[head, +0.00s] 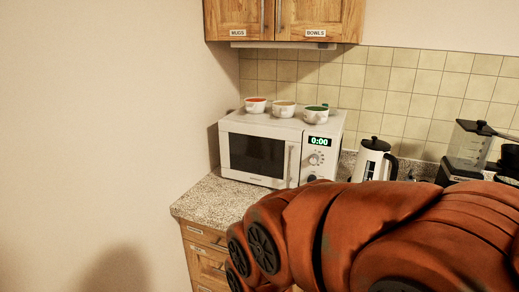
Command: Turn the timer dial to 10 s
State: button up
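A white microwave (256,153) stands on the counter with its door shut. Its display (319,142) reads 0:00 in green. A round timer dial (314,159) sits below the display, on the control panel right of the door handle. The marks around the dial are too small to read. My orange arm fills the lower right and covers the lower right front of the control panel. My gripper is not in view, so its place relative to the dial cannot be told.
Red (255,105), yellow (284,109) and green (315,114) bowls stand on the microwave. Bare counter (215,198) lies at front left. Cabinets (284,18) hang above.

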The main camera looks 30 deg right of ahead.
aim_at(314, 158)
jog(key=z, duration=1.2)
jog(key=k, duration=0.5)
jog(key=u, duration=2.55)
jog(key=i, duration=0.9)
jog(key=z, duration=1.95)
